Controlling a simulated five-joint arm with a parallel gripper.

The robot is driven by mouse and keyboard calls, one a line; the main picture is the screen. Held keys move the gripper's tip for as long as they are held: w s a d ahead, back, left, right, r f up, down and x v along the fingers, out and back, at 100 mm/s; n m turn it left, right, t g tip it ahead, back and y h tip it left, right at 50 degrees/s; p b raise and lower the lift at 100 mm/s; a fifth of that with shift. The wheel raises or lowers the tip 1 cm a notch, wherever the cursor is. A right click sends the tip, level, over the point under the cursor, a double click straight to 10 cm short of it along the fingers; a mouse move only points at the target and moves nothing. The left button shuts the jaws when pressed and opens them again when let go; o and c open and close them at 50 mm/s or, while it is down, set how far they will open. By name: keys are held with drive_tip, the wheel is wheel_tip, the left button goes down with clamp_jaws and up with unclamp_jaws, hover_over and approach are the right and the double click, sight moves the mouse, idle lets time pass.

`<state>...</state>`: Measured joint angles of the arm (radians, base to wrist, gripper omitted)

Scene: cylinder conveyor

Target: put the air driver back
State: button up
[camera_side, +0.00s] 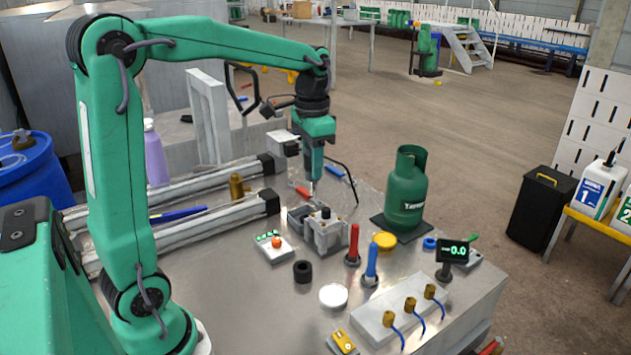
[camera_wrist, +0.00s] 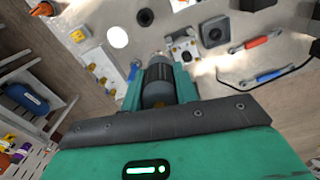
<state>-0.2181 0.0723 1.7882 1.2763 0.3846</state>
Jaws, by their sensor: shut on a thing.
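My gripper (camera_side: 314,172) hangs over the far part of the metal table, pointing down, with its fingers shut on the air driver. In the wrist view the driver is a dark grey cylinder (camera_wrist: 158,82) with a lighter metal end, held between the two green fingers of my gripper (camera_wrist: 157,88). In the side view the fingers hide most of it; only its thin lower tip (camera_side: 312,188) shows, pointing down. The tip appears above the table, behind the grey vise-like fixture (camera_side: 328,230). I cannot make out an empty holder for the driver.
A green gas cylinder (camera_side: 406,185) stands to the right on a dark pad. Red (camera_side: 353,243) and blue (camera_side: 371,263) upright handles stand in front of the fixture. A red-handled tool (camera_side: 300,190) lies nearby. A black curved hose (camera_side: 348,176) rises beside my gripper.

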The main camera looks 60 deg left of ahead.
drive_tip(key=s+d+m, duration=0.2)
drive_tip(key=s, duration=0.2)
wheel_tip(320, 180, down, 16)
drive_tip(key=shift+s+d+f, duration=0.15)
drive_tip(key=shift+s+d, duration=0.05)
idle(0.7)
drive_tip(key=shift+f, duration=0.1)
drive_tip(key=shift+f, duration=1.9)
drive_tip(key=o, duration=1.1)
drive_tip(key=shift+f, duration=0.1)
wheel_tip(320, 180, up, 12)
drive_tip(key=shift+r, duration=0.15)
